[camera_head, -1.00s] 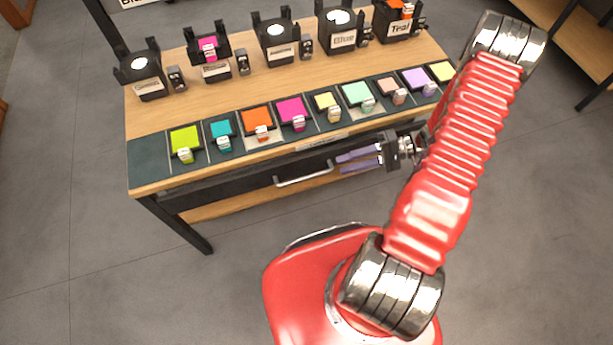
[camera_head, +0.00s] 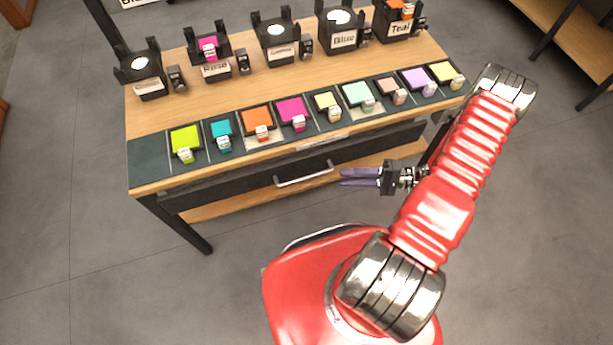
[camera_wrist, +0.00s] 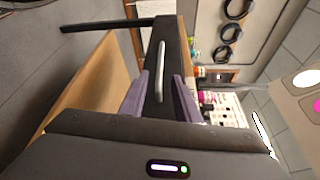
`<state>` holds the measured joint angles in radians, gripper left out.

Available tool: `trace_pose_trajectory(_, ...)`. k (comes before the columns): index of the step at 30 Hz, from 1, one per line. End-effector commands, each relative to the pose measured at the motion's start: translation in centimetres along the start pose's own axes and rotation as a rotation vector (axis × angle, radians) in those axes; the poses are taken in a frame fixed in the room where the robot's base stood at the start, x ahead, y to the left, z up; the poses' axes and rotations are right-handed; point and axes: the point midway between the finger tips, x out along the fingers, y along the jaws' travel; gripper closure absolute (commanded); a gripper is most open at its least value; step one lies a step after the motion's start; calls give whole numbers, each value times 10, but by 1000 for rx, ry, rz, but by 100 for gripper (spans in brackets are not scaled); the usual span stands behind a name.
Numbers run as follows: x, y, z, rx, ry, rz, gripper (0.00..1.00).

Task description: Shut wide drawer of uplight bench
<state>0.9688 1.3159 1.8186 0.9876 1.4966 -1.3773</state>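The uplight bench (camera_head: 150,112) has a light wood top and dark legs. Its wide drawer (camera_head: 235,183) has a dark front under the front edge, with a pale bar handle (camera_head: 303,174). How far the drawer stands out is hard to tell. My gripper (camera_head: 342,178) is in front of the drawer, right of the handle and apart from the front, its purple fingers pointing left. In the wrist view the fingers are spread and empty (camera_wrist: 161,74). The drawer front (camera_wrist: 172,45) and upright-looking handle (camera_wrist: 161,70) show beyond and between them.
A dark strip with several coloured tiles (camera_head: 257,120) runs along the bench front. Several black lamp holders (camera_head: 275,40) stand behind. A wooden lower shelf (camera_head: 215,212) lies under the drawer. Floor in front left (camera_head: 110,270) is clear. Another table (camera_head: 575,25) is at upper right.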

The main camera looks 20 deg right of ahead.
Motion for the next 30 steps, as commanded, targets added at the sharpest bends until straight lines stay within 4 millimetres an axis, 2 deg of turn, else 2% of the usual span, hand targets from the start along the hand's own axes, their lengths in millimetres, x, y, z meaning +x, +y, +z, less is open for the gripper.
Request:
trace_pose_trajectory(5,18,0,1,1,-3,-1,71)
trace_pose_trajectory(24,107,0,1,0,-4,1,71)
trace_pose_trajectory(30,127,0,1,1,-1,0,71)
